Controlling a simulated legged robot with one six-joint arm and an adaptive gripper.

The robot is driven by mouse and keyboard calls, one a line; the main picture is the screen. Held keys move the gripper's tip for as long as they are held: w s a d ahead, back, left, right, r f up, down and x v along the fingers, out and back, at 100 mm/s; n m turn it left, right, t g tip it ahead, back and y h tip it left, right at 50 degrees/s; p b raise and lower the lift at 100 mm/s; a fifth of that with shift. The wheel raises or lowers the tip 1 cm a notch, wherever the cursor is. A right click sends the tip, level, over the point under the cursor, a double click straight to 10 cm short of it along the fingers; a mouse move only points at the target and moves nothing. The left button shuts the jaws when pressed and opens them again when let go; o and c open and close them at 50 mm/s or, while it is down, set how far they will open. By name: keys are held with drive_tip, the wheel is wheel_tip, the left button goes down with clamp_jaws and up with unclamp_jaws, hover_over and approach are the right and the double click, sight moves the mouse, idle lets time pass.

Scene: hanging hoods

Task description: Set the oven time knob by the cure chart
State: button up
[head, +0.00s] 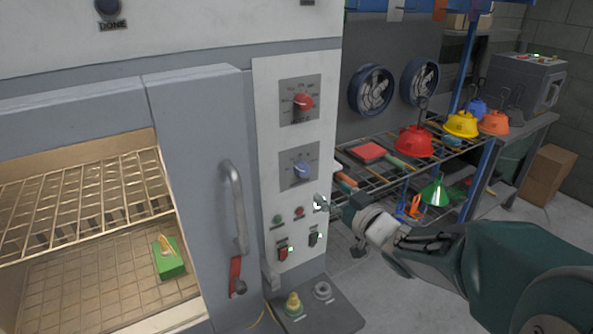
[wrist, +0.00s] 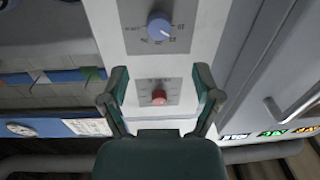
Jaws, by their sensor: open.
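The oven's white control panel (head: 265,160) carries a red knob (head: 302,102) on an upper dial plate and a blue knob (head: 302,170) on a lower one. The dial markings are too small to read, and I cannot tell which knob is for time. My gripper (head: 322,203) is open and empty, below and right of the blue knob. In the wrist view, the blue knob (wrist: 159,28) is at the top, beyond the fingertips. The red knob (wrist: 158,98) appears between the fingers of my gripper (wrist: 160,82), apart from them. No cure chart is clearly readable.
The oven handle (head: 234,205) stands out left of the panel. Small switches and buttons (head: 284,252) sit below the knobs. A rack (head: 385,180) at right holds a red hood (head: 414,140) and other coloured hoods.

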sight(306, 172)
drive_tip(key=x, duration=1)
drive_tip(key=shift+d, duration=0.1)
clamp_jaws()
